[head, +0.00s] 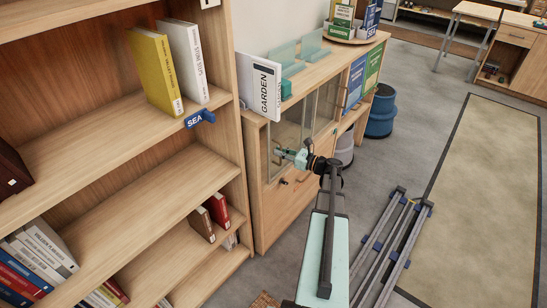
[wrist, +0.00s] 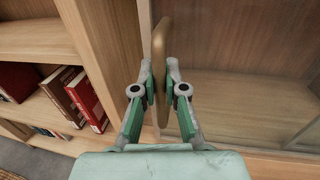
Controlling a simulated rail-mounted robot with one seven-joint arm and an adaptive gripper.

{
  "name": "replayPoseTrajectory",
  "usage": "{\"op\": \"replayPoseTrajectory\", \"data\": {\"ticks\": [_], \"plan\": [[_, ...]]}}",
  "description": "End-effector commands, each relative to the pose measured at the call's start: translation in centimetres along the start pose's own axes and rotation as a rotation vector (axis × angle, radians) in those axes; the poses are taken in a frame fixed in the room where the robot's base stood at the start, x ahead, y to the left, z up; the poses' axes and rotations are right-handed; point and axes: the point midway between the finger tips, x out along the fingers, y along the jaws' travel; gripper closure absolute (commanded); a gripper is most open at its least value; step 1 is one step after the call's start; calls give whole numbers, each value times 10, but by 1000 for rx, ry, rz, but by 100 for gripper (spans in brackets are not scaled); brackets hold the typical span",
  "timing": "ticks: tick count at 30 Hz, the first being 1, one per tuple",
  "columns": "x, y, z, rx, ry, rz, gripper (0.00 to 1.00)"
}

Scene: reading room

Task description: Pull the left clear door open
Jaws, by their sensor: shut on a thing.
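The left clear door (head: 291,132) is a glass pane on the front of the low wooden cabinet, just right of the tall shelf. In the wrist view, a rounded, upright wooden handle (wrist: 159,42) stands between my fingers. My gripper (wrist: 160,82) is shut on this handle, one fingertip on each side. In the head view my gripper (head: 281,152) is at the left clear door, and the handle cannot be made out there. I cannot tell whether the door stands slightly ajar.
The tall bookshelf (head: 121,137) stands close on the left of the cabinet. A white GARDEN book (head: 258,88) stands on the cabinet top. Floor on the right is partly clear.

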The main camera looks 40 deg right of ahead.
Motion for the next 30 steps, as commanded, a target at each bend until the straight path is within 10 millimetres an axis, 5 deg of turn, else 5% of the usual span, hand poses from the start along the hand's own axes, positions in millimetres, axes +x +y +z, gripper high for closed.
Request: {"op": "replayPoseTrajectory", "data": {"ticks": [1,6,15,21,30], "plan": [[-2,-24,1,-1,-1,-4,100],[-13,-78,1,-2,0,-3,100],[-29,-155,1,-1,-1,-1,100],[-35,-183,1,-1,-1,-1,100],[-37,-191,1,-1,-1,0,100]]}}
